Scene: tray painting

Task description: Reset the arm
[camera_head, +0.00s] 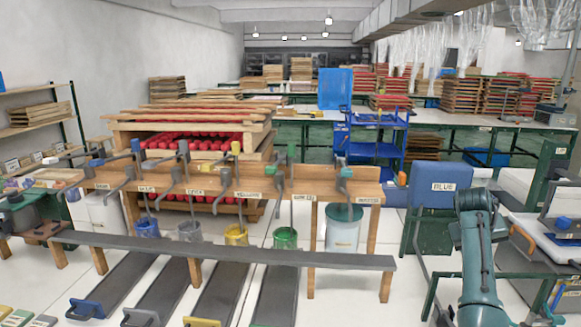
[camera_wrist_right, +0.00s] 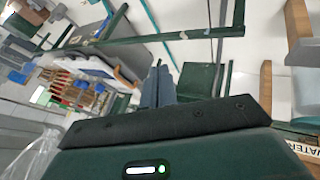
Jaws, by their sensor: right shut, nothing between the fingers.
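My right arm (camera_head: 477,255) rises at the lower right of the head view, bent at its top, teal in colour. Its gripper cannot be made out in that view. In the right wrist view the right gripper's fingers (camera_wrist_right: 158,86) are together and hold nothing. They point away over the floor and green frames, touching no object that I can see. My left arm and gripper are not in view.
A wooden rack (camera_head: 285,187) with labels and hanging handles stands ahead, with paint buckets such as the yellow one (camera_head: 236,235) below. A blue box (camera_head: 440,184) labelled BLUE stands just left of my right arm. Stacked trays (camera_head: 462,95) stand behind.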

